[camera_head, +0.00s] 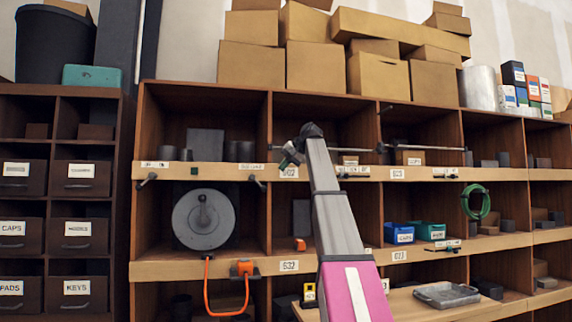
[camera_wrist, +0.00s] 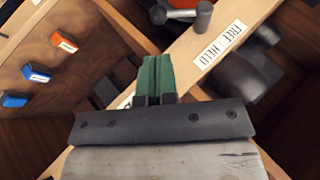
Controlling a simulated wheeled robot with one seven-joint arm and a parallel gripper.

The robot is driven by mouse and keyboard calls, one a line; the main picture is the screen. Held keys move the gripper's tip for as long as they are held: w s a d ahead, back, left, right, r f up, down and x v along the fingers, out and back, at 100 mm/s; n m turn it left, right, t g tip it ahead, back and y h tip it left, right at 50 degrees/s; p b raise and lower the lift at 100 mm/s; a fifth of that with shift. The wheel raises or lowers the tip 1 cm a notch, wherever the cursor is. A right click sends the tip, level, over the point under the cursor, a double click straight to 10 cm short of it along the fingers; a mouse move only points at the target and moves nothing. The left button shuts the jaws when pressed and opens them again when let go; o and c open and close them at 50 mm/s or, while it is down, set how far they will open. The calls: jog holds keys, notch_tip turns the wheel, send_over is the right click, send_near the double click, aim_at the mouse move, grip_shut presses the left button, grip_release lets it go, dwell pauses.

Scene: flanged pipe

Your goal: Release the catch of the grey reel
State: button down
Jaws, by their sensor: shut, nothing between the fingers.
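The grey reel (camera_head: 203,221) is a round disc with a small crank knob, standing in a middle-row compartment at left. A dark lever (camera_head: 257,183) sticks out from the shelf edge above its right side. In the wrist view a grey lever with a round, thick end (camera_wrist: 181,14) sits at a board edge beside a label reading FREE and HELD (camera_wrist: 221,44). My gripper (camera_head: 288,157) is in front of the shelf edge, right of that dark lever. Its green fingers (camera_wrist: 152,63) are shut and empty, with their tips a little short of the grey lever.
Another lever (camera_head: 147,180) sits at the left end of the same shelf edge. An orange hose (camera_head: 208,290) hangs below the reel to an orange fitting (camera_head: 243,268). Rods (camera_head: 428,148) jut out at right. A worktop with a metal tray (camera_head: 447,295) stands at lower right.

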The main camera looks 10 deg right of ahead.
aim_at(265, 188)
jog(key=x, duration=0.9)
jog(key=shift+f, duration=0.2)
jog(key=shift+a+f+y, duration=0.2)
jog(key=shift+f+y, duration=0.05)
jog(key=shift+y, duration=0.15)
jog(key=shift+a+f+m+y, duration=0.15)
jog(key=shift+f+m+y, duration=0.1)
jog(key=shift+f+y, duration=0.25)
jog(key=shift+a+f+m+y, duration=0.25)
jog(key=shift+f+y, duration=0.1)
jog(key=shift+y, duration=0.35)
jog(key=a+f+m+t+y, duration=0.2)
jog(key=a+m+t+y, duration=0.4)
jog(key=a+y, duration=0.2)
jog(key=shift+f+m+t+y, duration=0.3)
jog(key=shift+m+y, duration=0.1)
jog(key=shift+y, duration=0.6)
jog(key=shift+w+a, duration=0.1)
